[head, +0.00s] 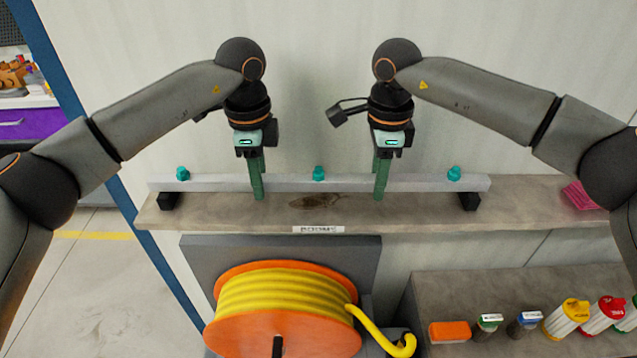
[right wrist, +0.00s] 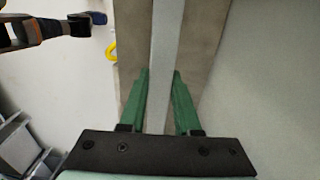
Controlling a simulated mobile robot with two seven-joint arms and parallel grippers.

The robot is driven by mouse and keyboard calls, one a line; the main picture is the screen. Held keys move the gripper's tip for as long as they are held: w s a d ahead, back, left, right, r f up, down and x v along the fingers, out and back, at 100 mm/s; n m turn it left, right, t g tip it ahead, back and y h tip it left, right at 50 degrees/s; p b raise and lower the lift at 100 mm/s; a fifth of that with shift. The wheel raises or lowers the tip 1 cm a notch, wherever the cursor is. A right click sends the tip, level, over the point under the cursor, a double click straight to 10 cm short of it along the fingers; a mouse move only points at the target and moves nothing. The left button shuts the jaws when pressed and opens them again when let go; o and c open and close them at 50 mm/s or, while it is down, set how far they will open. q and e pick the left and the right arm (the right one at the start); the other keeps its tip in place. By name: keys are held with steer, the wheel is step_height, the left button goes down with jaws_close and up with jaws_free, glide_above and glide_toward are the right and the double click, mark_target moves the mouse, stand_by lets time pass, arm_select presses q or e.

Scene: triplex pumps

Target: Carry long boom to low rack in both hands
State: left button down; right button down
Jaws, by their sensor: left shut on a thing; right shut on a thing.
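The long boom (head: 220,183) is a pale grey bar with teal knobs along its top. It lies level across the shelf, its ends at two black blocks (head: 168,201), where it seems to rest. My left gripper (head: 257,188) is shut on the boom left of the middle knob. My right gripper (head: 380,188) is shut on it right of that knob. In the right wrist view the green fingers of my right gripper (right wrist: 160,85) straddle the boom (right wrist: 164,45). I cannot make out a low rack for certain.
The stone-coloured shelf (head: 400,215) carries a label and a dark stain; a pink item (head: 580,196) lies at its right. Below stand an orange reel of yellow hose (head: 280,300) and a lower bench (head: 460,295) with several bottles and small items. A pale wall is close behind. Open floor (head: 90,290) lies left.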

arm_select(q)
steer(key=shift+r, duration=0.1)
arm_select(e)
steer(key=shift+r, duration=0.15)
